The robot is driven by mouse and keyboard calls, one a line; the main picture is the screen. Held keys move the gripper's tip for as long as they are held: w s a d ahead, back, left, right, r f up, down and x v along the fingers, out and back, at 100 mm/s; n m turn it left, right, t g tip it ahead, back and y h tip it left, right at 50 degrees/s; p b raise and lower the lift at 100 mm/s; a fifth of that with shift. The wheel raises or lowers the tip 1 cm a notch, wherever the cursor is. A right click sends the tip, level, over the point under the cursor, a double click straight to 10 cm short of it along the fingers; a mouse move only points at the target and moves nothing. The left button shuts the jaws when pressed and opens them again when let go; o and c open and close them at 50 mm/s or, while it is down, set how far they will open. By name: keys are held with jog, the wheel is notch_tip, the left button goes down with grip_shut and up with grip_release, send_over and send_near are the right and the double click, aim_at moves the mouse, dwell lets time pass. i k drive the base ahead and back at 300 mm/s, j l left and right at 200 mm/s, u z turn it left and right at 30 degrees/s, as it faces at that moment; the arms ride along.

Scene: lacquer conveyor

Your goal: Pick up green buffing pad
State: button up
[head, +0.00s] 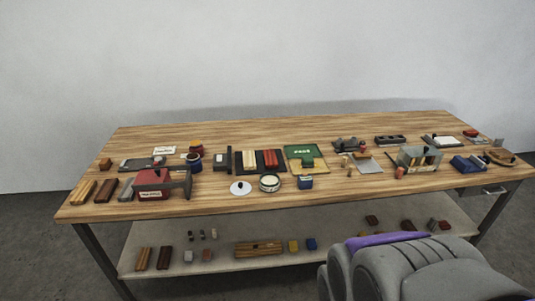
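A green panel with pale lettering (303,151) lies on a tan tray or board (295,167) near the middle of the wooden table. A small darker green block (308,162), which may be the green buffing pad, sits at the front of this board. It is too small to tell its exact shape. My gripper does not show. Only a grey part of my own body with a purple strip shows at the lower right, in front of the table.
The wooden table (230,128) holds many items, including a red box (152,190), a white disc (240,188), a round tin (269,182) and a blue box (305,182). Its back strip is mostly clear. A lower shelf (215,236) holds several small blocks.

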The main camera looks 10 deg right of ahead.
aim_at(309, 162)
jog(key=i+z, duration=0.3)
jog(key=i, duration=0.15)
jog(key=i+j+z, duration=0.25)
jog(key=i, duration=0.2)
jog(key=i+j+z, duration=0.15)
jog(key=i+z, duration=0.15)
jog(key=i+j+z, duration=0.3)
jog(key=i, duration=0.2)
